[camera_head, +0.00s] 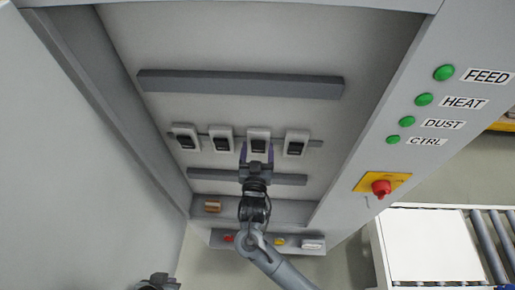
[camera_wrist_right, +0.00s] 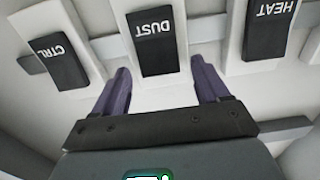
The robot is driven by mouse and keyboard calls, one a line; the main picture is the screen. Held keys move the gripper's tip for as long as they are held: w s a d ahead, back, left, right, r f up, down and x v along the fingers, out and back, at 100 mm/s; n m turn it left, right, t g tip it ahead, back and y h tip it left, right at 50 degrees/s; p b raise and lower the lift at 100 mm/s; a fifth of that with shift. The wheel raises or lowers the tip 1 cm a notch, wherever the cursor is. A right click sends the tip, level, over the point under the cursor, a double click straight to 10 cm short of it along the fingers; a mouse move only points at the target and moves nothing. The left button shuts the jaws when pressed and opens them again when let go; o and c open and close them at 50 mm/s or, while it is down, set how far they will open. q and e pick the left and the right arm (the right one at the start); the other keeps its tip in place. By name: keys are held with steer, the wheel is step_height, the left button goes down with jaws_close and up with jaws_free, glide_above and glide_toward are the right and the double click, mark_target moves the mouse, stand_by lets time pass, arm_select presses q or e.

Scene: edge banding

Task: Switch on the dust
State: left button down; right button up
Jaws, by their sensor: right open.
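The dust switch is a black rocker on a pale housing, marked DUST, upside down in the right wrist view (camera_wrist_right: 156,42). In the head view it is the third switch (camera_head: 258,144) from the left in a row on the cabinet's back panel. My right gripper (camera_head: 257,153) is open and empty just below it. In the right wrist view my right gripper's purple fingers (camera_wrist_right: 160,68) stand one on each side of the switch's lower end; contact cannot be told. The green DUST lamp (camera_head: 407,121) is on the right frame. My left gripper is not clearly seen.
The CTRL switch (camera_wrist_right: 63,62) and HEAT switch (camera_wrist_right: 268,28) flank the dust switch closely. Grey ducts (camera_head: 240,84) run above and below the row. The open cabinet door (camera_head: 80,150) is at left; a red rotary switch (camera_head: 381,188) is at right.

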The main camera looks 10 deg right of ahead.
steer(key=shift+w, duration=0.1)
steer(key=shift+c, duration=0.3)
steer(key=c, duration=0.9)
steer(key=shift+w+r+g, duration=0.2)
steer(key=shift+g, duration=0.5)
steer(key=shift+c, duration=0.5)
steer(key=o, duration=1.1)
steer(key=shift+c, duration=0.2)
